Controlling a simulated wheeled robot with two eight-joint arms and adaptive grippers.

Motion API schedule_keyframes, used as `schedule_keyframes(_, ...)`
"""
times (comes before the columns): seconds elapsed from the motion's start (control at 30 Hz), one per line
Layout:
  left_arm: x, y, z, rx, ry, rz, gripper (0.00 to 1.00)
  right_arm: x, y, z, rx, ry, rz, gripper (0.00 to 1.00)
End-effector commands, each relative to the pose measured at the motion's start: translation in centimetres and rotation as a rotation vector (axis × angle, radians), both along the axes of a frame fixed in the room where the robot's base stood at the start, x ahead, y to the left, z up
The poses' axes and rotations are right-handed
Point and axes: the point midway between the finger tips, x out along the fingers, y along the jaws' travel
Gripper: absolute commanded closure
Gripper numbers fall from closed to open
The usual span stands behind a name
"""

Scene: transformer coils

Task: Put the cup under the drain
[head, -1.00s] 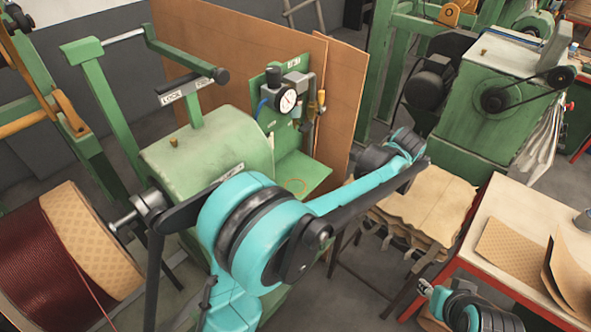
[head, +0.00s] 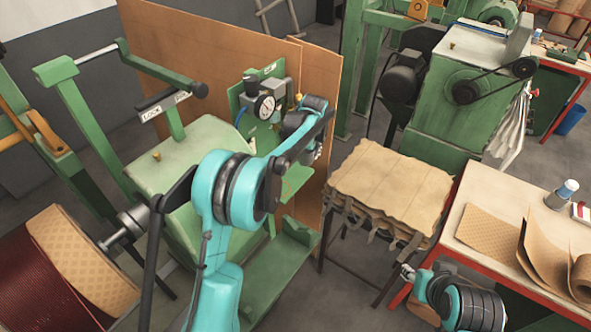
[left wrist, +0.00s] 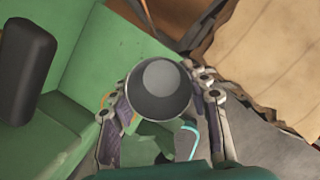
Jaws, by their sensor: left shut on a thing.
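A dark grey round cup (left wrist: 160,105) with a lighter grey disc in its middle shows in the left wrist view, between the two fingers of my left gripper (left wrist: 160,92). The gripper is shut on it. In the head view my left gripper (head: 317,152) hangs in front of the green panel with the gauge (head: 264,106), and I cannot make out the cup there. The small green shelf (head: 297,182) is just below and left of the gripper. The drain is hidden behind my arm. My right gripper (head: 407,272) is small at the lower right, its fingers unclear.
A green machine housing (head: 205,140) stands left of the panel, with a wire spool (head: 75,265) at far left. A stool with brown sheets (head: 390,190) stands right of the gripper. A worktable (head: 480,200) holds curled brown sheets and a bottle (head: 562,193).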

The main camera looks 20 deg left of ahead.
Motion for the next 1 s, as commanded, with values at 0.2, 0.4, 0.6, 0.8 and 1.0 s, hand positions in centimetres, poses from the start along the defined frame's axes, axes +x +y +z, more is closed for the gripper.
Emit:
schedule_keyframes(0.2,-0.7,3.2,-2.0,0.000,0.000,0.001,0.82,0.0,0.0,-0.8,0.000,0.000,0.000,0.60)
schedule_keyframes(0.4,-0.8,3.6,-3.3,0.000,0.000,0.000,0.82,0.0,0.0,-1.2,0.000,0.000,0.000,0.60)
schedule_keyframes(0.6,-0.8,3.5,-6.2,0.000,0.000,0.000,0.82,0.0,0.0,-2.1,0.000,0.000,0.000,0.60)
schedule_keyframes(0.8,-0.8,3.5,-6.2,0.000,0.000,0.000,0.82,0.0,0.0,-2.0,0.000,0.000,0.000,0.60)
schedule_keyframes(1.0,-0.8,3.5,-6.6,0.000,0.000,0.001,0.51,0.0,0.0,-2.3,0.000,0.000,0.000,0.60)
